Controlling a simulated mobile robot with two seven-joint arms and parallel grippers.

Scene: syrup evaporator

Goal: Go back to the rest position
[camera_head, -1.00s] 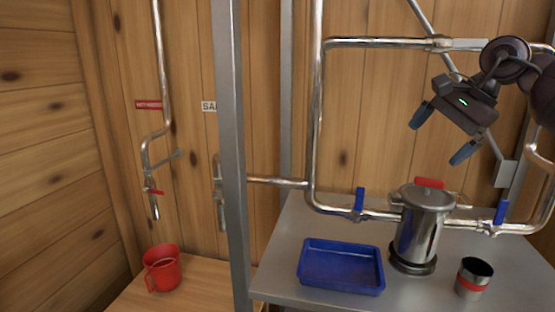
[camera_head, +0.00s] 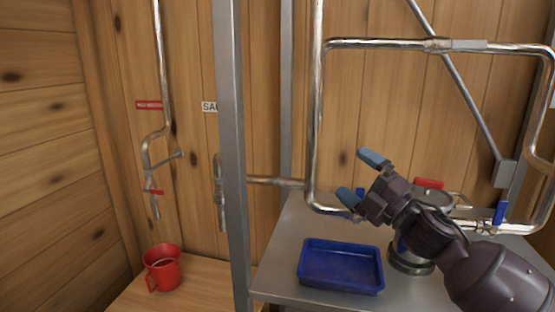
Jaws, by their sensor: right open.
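My right gripper (camera_head: 360,178) is open and empty. Its blue fingertips point up and to the left, in front of the pipe. My left gripper is not in view.
A blue tray (camera_head: 340,288) lies on the grey metal table (camera_head: 280,262), just below my right gripper in the picture. A red mug (camera_head: 163,270) stands on the wooden bench at left. A metal post (camera_head: 232,160) stands between them. Steel pipes (camera_head: 314,110) run along the wall.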

